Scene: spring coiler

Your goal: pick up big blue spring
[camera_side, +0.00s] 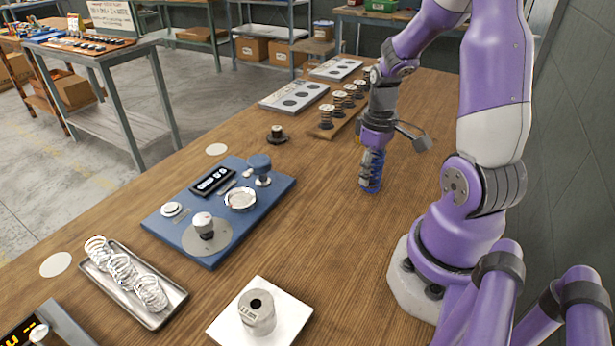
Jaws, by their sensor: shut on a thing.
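The big blue spring (371,178) is upright below my gripper (374,150), right of the middle of the wooden table. My gripper points down and is shut on the upper part of the spring. The fingertips are small and partly hidden by the coils and the gripper body. I cannot tell whether the spring's lower end touches the table.
A blue plate with fittings (158,222) lies left of the spring. A metal tray (176,302) of silvery coils and a white pad (222,330) with a metal cylinder (258,318) are in front.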

